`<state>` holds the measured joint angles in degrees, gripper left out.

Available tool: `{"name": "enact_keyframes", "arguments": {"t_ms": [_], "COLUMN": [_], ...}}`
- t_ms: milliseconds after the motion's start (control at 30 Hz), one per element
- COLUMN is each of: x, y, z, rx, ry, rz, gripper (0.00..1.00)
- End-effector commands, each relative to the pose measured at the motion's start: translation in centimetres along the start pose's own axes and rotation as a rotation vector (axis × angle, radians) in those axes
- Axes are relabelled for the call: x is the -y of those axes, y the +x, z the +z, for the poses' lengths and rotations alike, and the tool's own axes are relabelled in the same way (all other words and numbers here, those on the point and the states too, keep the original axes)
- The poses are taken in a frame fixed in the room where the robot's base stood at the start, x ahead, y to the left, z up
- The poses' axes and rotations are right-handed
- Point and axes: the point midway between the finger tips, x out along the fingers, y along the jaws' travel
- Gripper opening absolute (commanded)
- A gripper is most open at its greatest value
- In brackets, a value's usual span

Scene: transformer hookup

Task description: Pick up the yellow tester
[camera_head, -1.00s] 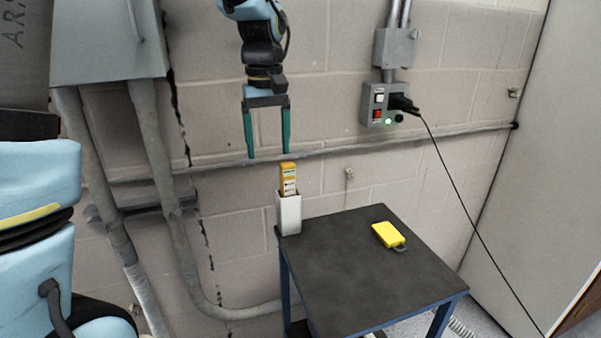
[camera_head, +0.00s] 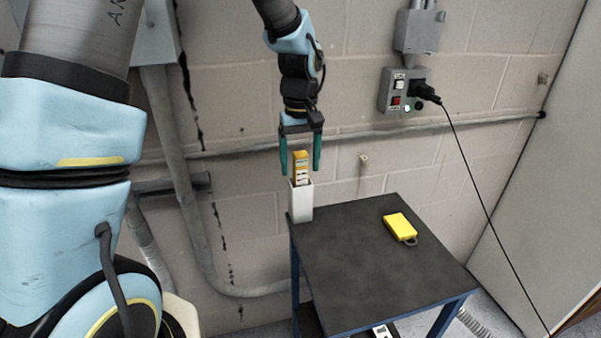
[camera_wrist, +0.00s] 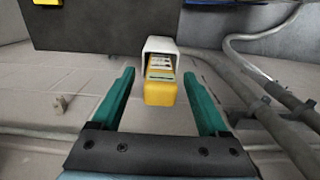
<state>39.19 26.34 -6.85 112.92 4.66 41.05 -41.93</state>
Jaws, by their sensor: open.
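The yellow tester (camera_head: 301,161) stands upright in a white holder (camera_head: 300,201) at the back left corner of the dark table. Its top part sticks out; its lower part is hidden in the holder. My gripper (camera_head: 300,172) is open, pointing down, with a green finger on either side of the tester's top in the head view. In the wrist view the tester (camera_wrist: 161,89) shows between and ahead of the open fingers (camera_wrist: 161,92), with gaps on both sides. I see no contact.
A yellow box-like item with a grey loop (camera_head: 399,227) lies on the table (camera_head: 360,275). A grey switch box (camera_head: 402,92) with a plugged black cable is on the wall. A horizontal pipe (camera_head: 430,126) runs along the wall behind my gripper.

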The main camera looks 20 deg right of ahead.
Motion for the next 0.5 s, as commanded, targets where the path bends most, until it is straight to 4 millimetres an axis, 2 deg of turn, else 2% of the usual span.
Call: {"name": "enact_keyframes", "arguments": {"t_ms": [100, 333, 500], "x": [-0.02, -0.03, -0.03], "y": [0.89, 1.12, 1.11], "z": [0.03, 0.01, 0.01], "rx": [0.0, -0.001, -0.001], "ry": [0.0, 0.001, 0.001], "rz": [0.0, 0.001, 0.001], "gripper": [0.78, 0.78, 0.59]}}
